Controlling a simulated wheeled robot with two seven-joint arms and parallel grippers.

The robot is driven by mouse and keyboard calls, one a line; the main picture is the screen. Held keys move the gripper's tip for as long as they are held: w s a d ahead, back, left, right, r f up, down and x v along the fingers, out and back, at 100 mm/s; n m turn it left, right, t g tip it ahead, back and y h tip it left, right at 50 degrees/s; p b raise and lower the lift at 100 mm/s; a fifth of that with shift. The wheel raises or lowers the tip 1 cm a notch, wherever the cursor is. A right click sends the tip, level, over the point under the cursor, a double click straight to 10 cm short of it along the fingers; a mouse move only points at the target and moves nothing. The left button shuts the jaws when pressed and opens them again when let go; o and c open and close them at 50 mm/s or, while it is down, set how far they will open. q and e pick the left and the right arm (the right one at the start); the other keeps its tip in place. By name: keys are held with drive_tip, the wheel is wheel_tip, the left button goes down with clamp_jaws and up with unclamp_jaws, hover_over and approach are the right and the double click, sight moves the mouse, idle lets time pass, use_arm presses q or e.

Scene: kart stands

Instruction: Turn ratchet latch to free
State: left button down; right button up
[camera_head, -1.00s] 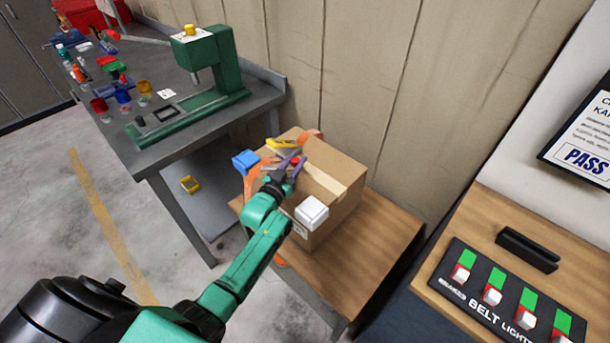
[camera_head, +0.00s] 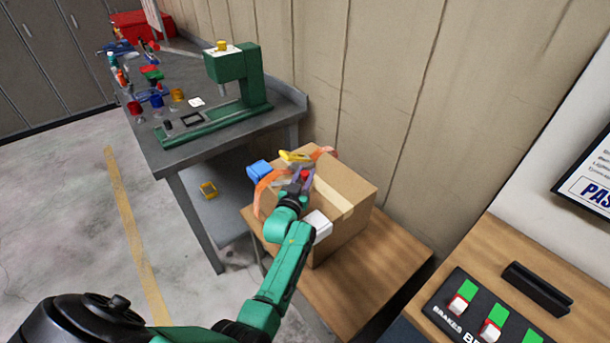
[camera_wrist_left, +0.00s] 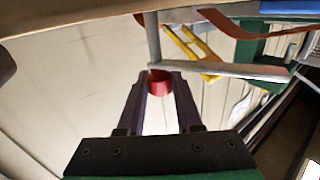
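The ratchet latch sits on top of a cardboard box (camera_head: 346,190). Its grey metal bar (camera_wrist_left: 220,69) and red knob (camera_wrist_left: 160,83) show in the left wrist view; the knob also shows in the head view (camera_head: 306,174). An orange strap (camera_head: 263,190) runs over the box beside the latch. My left gripper (camera_head: 300,182) is at the latch, its dark purple fingers (camera_wrist_left: 160,90) on both sides of the red knob and seeming to touch it. The fingers partly hide the latch. My right gripper is not in view.
The box stands on a wooden table (camera_head: 375,272) against a wall. A grey workbench (camera_head: 160,155) with a green press (camera_head: 235,85) is at left.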

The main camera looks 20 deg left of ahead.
use_arm(q)
drive_tip(key=c, duration=0.6)
unclamp_jaws()
drive_tip(key=shift+s+r+p, duration=0.15)
drive_tip(key=shift+s+p, duration=0.2)
drive_tip(key=shift+p, duration=0.1)
drive_tip(key=s+p, duration=0.4)
drive_tip(key=s, duration=0.1)
drive_tip(key=shift+s+d+r+p, duration=0.2)
drive_tip(key=shift+d+r+p, duration=0.1)
drive_tip(key=shift+d+p, duration=0.1)
drive_tip(key=s+p, duration=0.1)
drive_tip(key=s, duration=0.1)
drive_tip(key=s+p, duration=0.1)
drive_tip(key=s, duration=0.2)
drive_tip(key=s+d+f+p, duration=0.1)
drive_tip(key=s, duration=0.2)
drive_tip(key=shift+s, duration=0.2)
